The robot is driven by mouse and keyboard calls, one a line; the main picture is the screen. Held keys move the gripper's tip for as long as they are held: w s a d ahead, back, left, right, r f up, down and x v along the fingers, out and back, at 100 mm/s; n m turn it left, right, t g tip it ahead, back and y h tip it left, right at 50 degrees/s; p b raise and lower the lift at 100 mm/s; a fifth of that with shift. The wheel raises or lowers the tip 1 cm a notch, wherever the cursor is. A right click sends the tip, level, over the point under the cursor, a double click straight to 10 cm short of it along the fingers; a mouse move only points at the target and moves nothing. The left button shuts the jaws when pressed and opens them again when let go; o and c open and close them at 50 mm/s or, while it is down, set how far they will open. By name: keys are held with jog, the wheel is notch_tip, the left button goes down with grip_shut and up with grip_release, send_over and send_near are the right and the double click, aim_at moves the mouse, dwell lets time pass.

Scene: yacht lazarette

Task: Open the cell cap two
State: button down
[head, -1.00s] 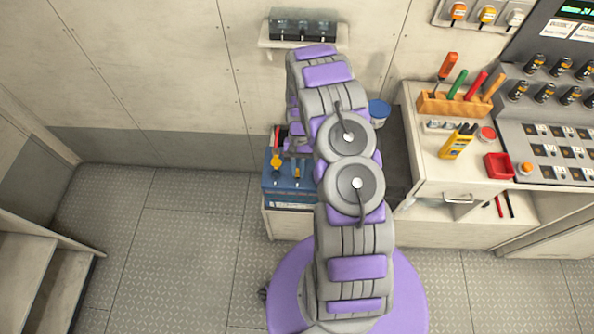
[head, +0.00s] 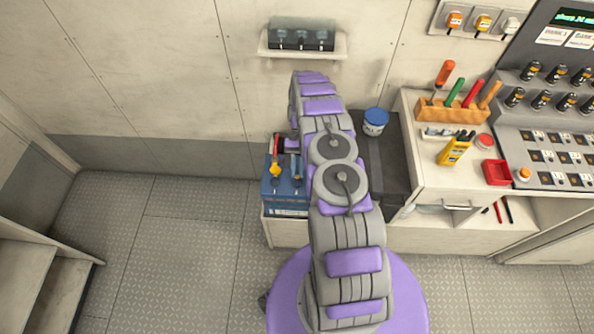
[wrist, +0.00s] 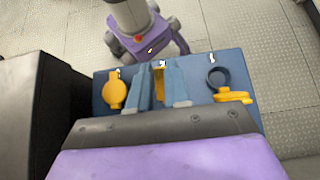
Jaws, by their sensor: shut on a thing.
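The blue battery (head: 286,200) sits at the wall end of the low bench, partly hidden by my arm. In the wrist view, its blue top (wrist: 205,63) carries three yellow caps. The left cap (wrist: 114,90) lies flat and closed. The right cap (wrist: 233,97) is swung aside, beside an exposed dark round opening (wrist: 219,76). My gripper (wrist: 160,72) has its two blue-grey fingers shut on the middle cap (wrist: 159,86), which shows as a narrow yellow strip between them. I cannot tell how far this cap is raised.
A wall shelf (head: 302,46) is above. The floor at left is clear.

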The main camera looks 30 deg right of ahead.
jog(key=shift+w+d+f, duration=0.1)
jog(key=shift+f, duration=0.25)
jog(key=c, duration=1.3)
grip_release()
jog(key=shift+o, duration=1.1)
jog(key=shift+w+d+f, duration=0.1)
jog(key=shift+w+d, duration=0.05)
jog(key=shift+w, duration=0.1)
jog(key=shift+s+d, duration=0.1)
jog(key=shift+s+a+r+p, duration=0.1)
jog(key=shift+s+r+p, duration=0.1)
jog(key=shift+r, duration=0.45)
jog(key=shift+s+a+r+p, duration=0.1)
jog(key=shift+r+p, duration=0.1)
jog(key=shift+r, duration=0.4)
jog(key=shift+s+a+r+p, duration=0.1)
jog(key=shift+s+r+p, duration=0.1)
jog(key=shift+r, duration=0.45)
jog(key=s+a+r+p, duration=0.1)
jog(key=s+a, duration=0.3)
jog(key=s, duration=1)
jog(key=shift+a+p, duration=0.2)
jog(key=shift+p, duration=0.3)
jog(key=shift+c, duration=0.4)
